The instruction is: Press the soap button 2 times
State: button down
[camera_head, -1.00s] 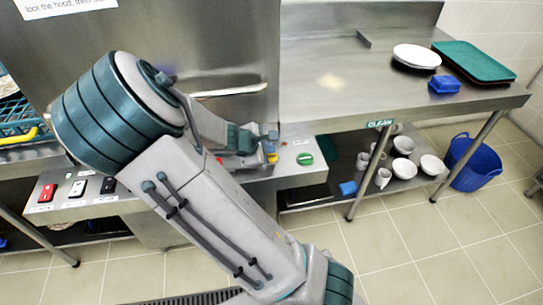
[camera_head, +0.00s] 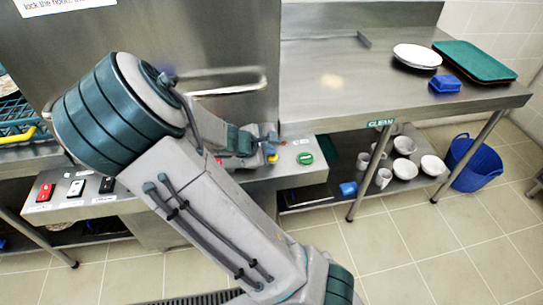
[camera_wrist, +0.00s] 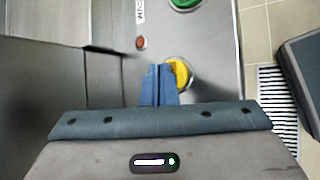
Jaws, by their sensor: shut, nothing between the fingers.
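My gripper (camera_wrist: 158,72) is shut and empty, its two blue fingers side by side. In the wrist view the fingertips are right beside a round yellow button (camera_wrist: 179,72), overlapping its left edge; I cannot tell whether they touch it. The yellow button shows partly behind my gripper in the head view (camera_head: 272,158). A green round button (camera_head: 305,158) is to its right, also at the top of the wrist view (camera_wrist: 184,3). Red (camera_head: 46,193), white (camera_head: 76,188) and black (camera_head: 107,185) switches are on the left panel. I cannot read a soap label.
A small red light (camera_wrist: 141,42) sits by the yellow button. The hood's bar handle (camera_head: 228,90) is above the panel. A steel table (camera_head: 330,110) on the right bears plates, trays (camera_head: 475,60) and a blue block (camera_head: 445,84); a blue tub (camera_head: 473,163) stands on the floor.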

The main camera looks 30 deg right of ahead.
aim_at(269, 158)
jog(key=shift+f+b, duration=0.45)
dwell(0.5)
jog(key=shift+r, duration=0.1)
jog(key=shift+r+p, duration=0.75)
jog(key=shift+r, duration=0.05)
notch_tip(269, 158, up, 5)
jog(key=p, duration=0.4)
dwell(0.9)
jog(key=s+a+r+m+y, duration=0.4)
jog(key=s+a+r+m, duration=0.2)
jog(key=s, duration=0.3)
jog(key=s+a+r+m+y, duration=0.4)
jog(key=s+a+r+m, duration=0.2)
jog(key=s, duration=0.3)
jog(key=shift+s+a+r+m+y, duration=0.2)
jog(key=shift+a+r+m+y, duration=0.2)
jog(key=shift+m, duration=0.2)
